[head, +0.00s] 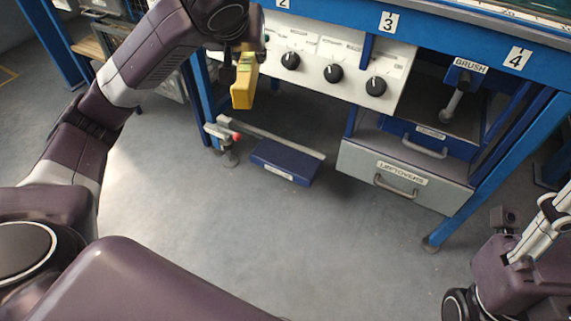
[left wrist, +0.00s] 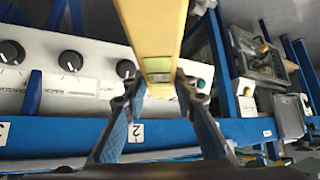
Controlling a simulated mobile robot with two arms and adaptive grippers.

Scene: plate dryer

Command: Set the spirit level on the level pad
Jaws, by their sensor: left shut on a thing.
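The yellow spirit level (head: 243,88) hangs from my left gripper (head: 246,50), roughly upright, in front of the left end of the white control panel. In the left wrist view, the level (left wrist: 154,25) runs up from between the two fingers of my left gripper (left wrist: 158,88), and its greenish vial shows near the fingertips. The gripper is shut on it, clear of the bench. I cannot make out a level pad in either view. Part of my right arm shows at the lower right of the head view; its gripper does not show.
A white panel with black knobs (head: 333,73) sits under the blue bench edge (head: 450,40), numbered 2 to 4. A blue pedal (head: 285,162) lies on the floor below. A grey drawer (head: 400,178) is at the right. The floor in front is clear.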

